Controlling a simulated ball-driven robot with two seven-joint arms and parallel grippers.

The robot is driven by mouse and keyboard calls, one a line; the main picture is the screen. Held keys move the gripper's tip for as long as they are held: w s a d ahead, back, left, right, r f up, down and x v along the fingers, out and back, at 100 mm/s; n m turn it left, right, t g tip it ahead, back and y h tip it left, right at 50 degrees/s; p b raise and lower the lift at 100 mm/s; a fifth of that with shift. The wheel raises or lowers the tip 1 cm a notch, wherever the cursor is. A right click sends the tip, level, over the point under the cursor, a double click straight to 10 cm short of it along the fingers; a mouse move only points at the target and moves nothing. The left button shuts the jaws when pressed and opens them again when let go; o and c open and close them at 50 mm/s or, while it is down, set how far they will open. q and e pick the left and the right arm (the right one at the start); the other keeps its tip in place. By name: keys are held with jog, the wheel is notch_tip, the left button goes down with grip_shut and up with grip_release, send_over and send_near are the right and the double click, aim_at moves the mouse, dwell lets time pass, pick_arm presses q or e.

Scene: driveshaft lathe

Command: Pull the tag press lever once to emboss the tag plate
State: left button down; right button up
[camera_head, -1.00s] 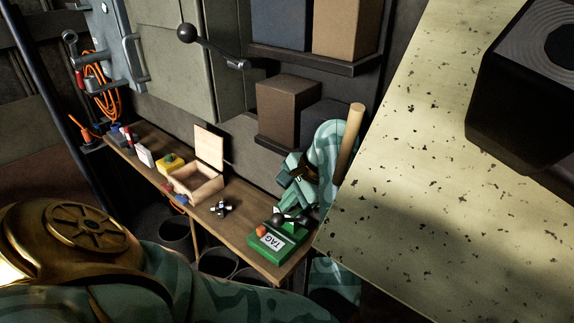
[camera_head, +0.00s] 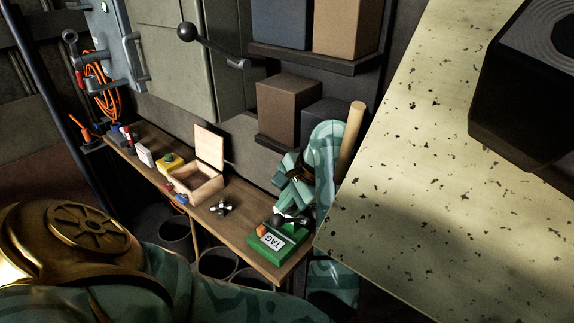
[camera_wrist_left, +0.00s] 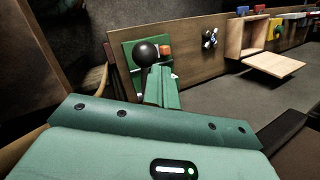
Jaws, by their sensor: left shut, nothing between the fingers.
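The green tag press (camera_head: 262,252) stands at the near right end of the wooden shelf, with a white "TAG" label (camera_head: 271,242) and a small orange block (camera_head: 262,230) on it. Its lever has a black ball knob (camera_head: 279,220), also seen in the left wrist view (camera_wrist_left: 146,53). My left gripper (camera_head: 303,213) is at the press, beside the lever. In the left wrist view its green fingers (camera_wrist_left: 160,74) are together and empty, just right of and below the knob. I cannot tell whether they touch the lever. The tag plate cannot be made out clearly. My right gripper is out of view.
An open wooden box (camera_head: 199,188), a small dark star-shaped knob (camera_head: 222,208) and a yellow block (camera_head: 170,163) are on the shelf left of the press. A speckled pale table (camera_head: 420,190) lies close to the right. Bins (camera_head: 217,263) stand below.

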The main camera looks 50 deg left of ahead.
aim_at(280, 219)
pick_arm(q)
jog(key=shift+s+d+f, duration=0.3)
jog(key=shift+s+f, duration=0.45)
jog(key=shift+s+d+f, duration=0.25)
jog(key=shift+s+f, duration=0.45)
dwell(1.6)
jog(key=w, duration=0.1)
jog(key=w+r, duration=0.1)
jog(key=w, duration=0.1)
jog(key=w+r, duration=0.1)
jog(key=shift+w+d+r, duration=0.2)
jog(key=shift+w+d, duration=0.2)
dwell(0.5)
jog(key=shift+r, duration=0.1)
jog(key=shift+w+a+r, duration=0.2)
jog(key=shift+w+r, duration=0.6)
jog(key=shift+w, duration=0.15)
jog(key=shift+w+a+r, duration=0.15)
jog(key=shift+w+r, duration=0.6)
jog(key=shift+w, duration=0.2)
